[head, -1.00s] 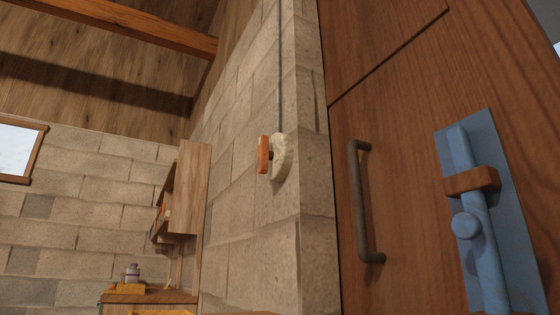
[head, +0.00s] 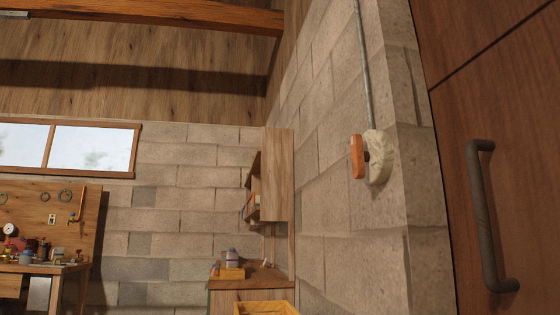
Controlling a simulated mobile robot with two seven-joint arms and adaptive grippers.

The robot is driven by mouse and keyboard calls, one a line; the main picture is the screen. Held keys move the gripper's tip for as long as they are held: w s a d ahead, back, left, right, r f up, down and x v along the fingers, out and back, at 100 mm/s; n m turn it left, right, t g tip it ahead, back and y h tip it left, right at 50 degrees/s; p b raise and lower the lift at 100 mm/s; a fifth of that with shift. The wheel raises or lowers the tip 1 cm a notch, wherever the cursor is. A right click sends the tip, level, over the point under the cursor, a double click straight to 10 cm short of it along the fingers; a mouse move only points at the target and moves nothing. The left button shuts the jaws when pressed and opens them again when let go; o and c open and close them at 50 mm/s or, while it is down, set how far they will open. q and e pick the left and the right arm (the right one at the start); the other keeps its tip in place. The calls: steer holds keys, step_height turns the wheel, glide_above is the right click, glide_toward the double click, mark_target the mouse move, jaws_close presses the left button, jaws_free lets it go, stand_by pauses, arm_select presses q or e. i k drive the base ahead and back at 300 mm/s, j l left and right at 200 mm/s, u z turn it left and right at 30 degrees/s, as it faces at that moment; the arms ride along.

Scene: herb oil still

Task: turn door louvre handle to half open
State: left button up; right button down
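In the head view, an orange-brown handle (head: 357,157) sits on a pale rounded mount (head: 379,158) on the block wall, with a grey conduit (head: 363,60) running up from it. I cannot tell whether this is the louvre handle. The wooden door (head: 455,150) fills the right edge and carries a dark vertical pull handle (head: 485,220). No louvre slats show on the visible part of the door. Neither of my grippers is in view.
A wooden wall shelf (head: 278,175) hangs on the back wall above a small counter (head: 250,283) with bottles. A yellow crate (head: 265,308) shows at the bottom. A workbench (head: 45,268) with tools stands at the left under a window (head: 95,147).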

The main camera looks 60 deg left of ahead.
mark_target(359, 156)
steer(key=k+l+u, duration=0.15)
steer(key=u, duration=0.25)
steer(key=k+u, duration=0.65)
steer(key=u, duration=0.15)
